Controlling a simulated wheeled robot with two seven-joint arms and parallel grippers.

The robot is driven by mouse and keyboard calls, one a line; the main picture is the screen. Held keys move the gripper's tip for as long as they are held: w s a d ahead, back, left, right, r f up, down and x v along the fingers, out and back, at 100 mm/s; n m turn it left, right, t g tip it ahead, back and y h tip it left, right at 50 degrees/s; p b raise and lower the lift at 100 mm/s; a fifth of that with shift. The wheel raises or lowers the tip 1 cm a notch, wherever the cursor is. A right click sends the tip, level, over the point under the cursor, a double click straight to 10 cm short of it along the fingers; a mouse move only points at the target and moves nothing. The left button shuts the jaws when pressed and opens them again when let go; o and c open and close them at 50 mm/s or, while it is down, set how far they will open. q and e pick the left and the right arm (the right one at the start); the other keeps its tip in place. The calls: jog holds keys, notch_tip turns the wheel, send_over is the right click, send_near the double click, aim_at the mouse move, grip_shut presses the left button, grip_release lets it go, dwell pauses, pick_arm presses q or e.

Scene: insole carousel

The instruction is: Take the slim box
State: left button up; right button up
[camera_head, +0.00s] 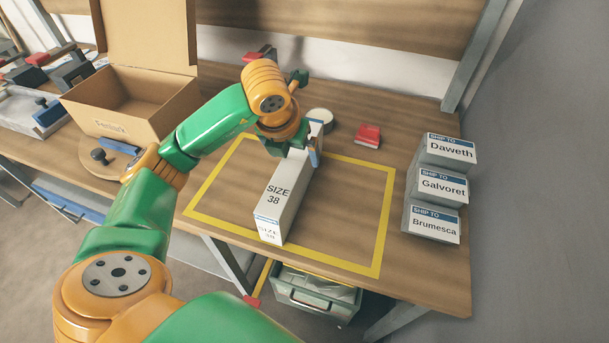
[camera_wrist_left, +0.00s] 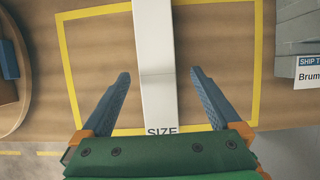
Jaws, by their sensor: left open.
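In the left wrist view the slim box (camera_wrist_left: 156,75) runs between the two blue fingers of my left gripper (camera_wrist_left: 158,80). The fingers are spread wide, with a gap on each side of the box. My right gripper does not show.
Grey boxes (camera_head: 433,187) labelled Daweth, Galvoret and Brumesca stand at the right. A red object (camera_head: 368,135) lies behind the yellow outline (camera_head: 383,225). An open cardboard box (camera_head: 168,112) is at the back left. The table inside the outline is clear beside the slim box.

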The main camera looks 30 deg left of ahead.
pick_arm(q)
jog(key=shift+s+f, duration=0.1)
jog(key=shift+f, duration=0.2)
jog(key=p+x, duration=0.1)
jog(key=x, duration=0.1)
jog(key=p+x, duration=0.1)
jog(key=x, duration=0.2)
jog(key=shift+a+f+p, duration=0.25)
jog(key=shift+f+p, duration=0.05)
jog(key=shift+w+f, duration=0.3)
jog(key=shift+f, duration=0.05)
grip_shut()
